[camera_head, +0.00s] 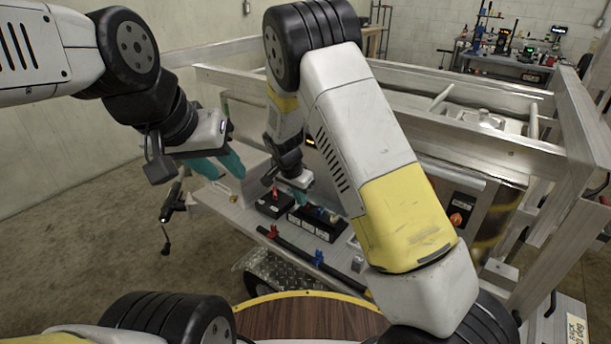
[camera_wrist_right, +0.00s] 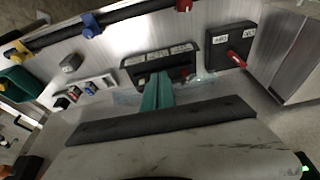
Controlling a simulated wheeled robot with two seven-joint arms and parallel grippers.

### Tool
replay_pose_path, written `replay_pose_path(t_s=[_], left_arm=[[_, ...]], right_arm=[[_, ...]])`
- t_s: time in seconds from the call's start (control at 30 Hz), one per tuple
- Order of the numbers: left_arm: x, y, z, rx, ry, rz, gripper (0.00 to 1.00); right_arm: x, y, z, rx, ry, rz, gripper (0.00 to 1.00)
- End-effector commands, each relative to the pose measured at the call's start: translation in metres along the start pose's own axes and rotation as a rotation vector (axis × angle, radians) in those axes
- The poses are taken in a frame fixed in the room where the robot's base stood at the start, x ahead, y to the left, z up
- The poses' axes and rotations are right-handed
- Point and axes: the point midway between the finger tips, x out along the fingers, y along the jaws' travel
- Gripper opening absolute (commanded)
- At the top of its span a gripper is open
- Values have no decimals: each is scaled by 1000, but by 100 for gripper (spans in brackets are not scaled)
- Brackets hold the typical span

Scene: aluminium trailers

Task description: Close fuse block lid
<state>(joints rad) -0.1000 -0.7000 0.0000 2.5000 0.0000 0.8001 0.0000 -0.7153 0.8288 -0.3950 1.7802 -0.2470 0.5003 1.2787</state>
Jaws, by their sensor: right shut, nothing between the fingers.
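The fuse block (camera_head: 314,223) is a black box on the metal shelf of the trailer. Its black lid, with several white labels, seems swung open towards the shelf's front edge, with coloured parts showing behind it. In the right wrist view the labelled lid (camera_wrist_right: 160,57) lies just beyond my fingertips. My right gripper (camera_head: 299,197) is at the block's back side, its teal fingers (camera_wrist_right: 157,80) pressed together and empty. I cannot tell whether they touch the block. My left gripper (camera_head: 218,166) hangs away to the left, its teal fingers apart and empty.
A black box with a red switch (camera_head: 272,204) stands left of the fuse block; the right wrist view shows it too (camera_wrist_right: 233,52). A black bar with red and blue clamps (camera_head: 318,258) runs along the front. A small switch panel (camera_wrist_right: 84,92) sits nearby. Trailer rails stand behind.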

Motion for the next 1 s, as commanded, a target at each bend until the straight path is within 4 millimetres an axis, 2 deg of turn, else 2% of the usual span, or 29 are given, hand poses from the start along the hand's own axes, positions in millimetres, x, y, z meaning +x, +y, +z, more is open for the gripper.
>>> replay_pose_path(t_s=[0.2, 0.47, 1.0], left_arm=[[0, 0, 0, 0, 0, 0, 35], [0, 0, 0, 0, 0, 0, 35], [0, 0, 0, 0, 0, 0, 35]], right_arm=[[28, 1, 28, -1, 0, 3, 0], [57, 1, 47, 0, 0, 1, 0], [60, 0, 49, 1, 0, -1, 0]])
